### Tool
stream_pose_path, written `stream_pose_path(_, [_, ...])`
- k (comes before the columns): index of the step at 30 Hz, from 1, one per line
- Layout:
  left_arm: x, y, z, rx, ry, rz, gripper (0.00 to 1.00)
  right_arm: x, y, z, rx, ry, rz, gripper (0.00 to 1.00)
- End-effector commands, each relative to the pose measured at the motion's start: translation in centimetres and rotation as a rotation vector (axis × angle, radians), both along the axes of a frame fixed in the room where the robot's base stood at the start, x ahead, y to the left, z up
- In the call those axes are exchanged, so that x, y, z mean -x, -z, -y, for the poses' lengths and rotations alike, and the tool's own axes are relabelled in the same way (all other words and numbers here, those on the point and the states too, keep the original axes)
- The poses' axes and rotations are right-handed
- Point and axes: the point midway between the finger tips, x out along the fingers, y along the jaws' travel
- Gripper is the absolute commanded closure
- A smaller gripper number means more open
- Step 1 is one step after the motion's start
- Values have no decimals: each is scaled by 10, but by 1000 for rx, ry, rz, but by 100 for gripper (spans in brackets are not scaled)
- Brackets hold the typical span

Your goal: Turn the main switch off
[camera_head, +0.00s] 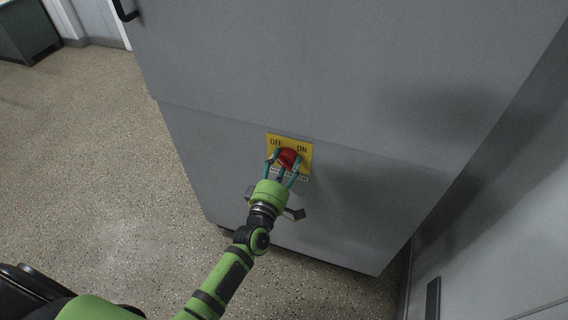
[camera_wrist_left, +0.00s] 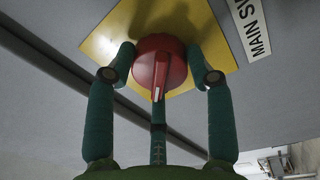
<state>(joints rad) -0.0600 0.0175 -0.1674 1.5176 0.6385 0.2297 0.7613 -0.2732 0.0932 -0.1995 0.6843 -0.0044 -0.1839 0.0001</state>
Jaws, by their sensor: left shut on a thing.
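The main switch is a round red knob (camera_head: 288,158) on a yellow plate (camera_head: 274,139) on the front of the grey cabinet. The plate reads OFF at the left and ON at the right. My left gripper (camera_head: 281,168) is at the knob, its teal fingers shut around it. In the left wrist view the red knob (camera_wrist_left: 160,64) sits between the fingers, against its yellow plate (camera_wrist_left: 104,40). A white mark at the end of its raised grip points down in that view. I cannot tell which word it points to. My right gripper is not in view.
The grey cabinet (camera_head: 330,60) fills the middle. A white label (camera_wrist_left: 252,28) beside the plate starts with MAIN. A dark handle (camera_head: 125,10) is at the top left. A pale panel (camera_head: 490,260) stands at the right. The speckled floor (camera_head: 90,150) at the left is clear.

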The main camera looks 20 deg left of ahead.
Motion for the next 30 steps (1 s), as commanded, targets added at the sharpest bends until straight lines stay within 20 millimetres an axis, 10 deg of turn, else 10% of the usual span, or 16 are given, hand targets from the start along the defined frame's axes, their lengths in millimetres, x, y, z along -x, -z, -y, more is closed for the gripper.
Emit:
stream_pose_path(4, [1,2,3,7,6,-6,80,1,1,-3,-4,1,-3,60])
stream_pose_path(5, [1,2,3,7,6,-6,35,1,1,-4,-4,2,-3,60])
stream_pose_path(6, [1,2,3,6,6,-7,24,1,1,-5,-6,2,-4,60])
stream_pose_path(20, [10,2,1,2,2,-3,24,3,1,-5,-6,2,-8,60])
stream_pose_path(30, [78,7,-1,2,4,-7,24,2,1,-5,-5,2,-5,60])
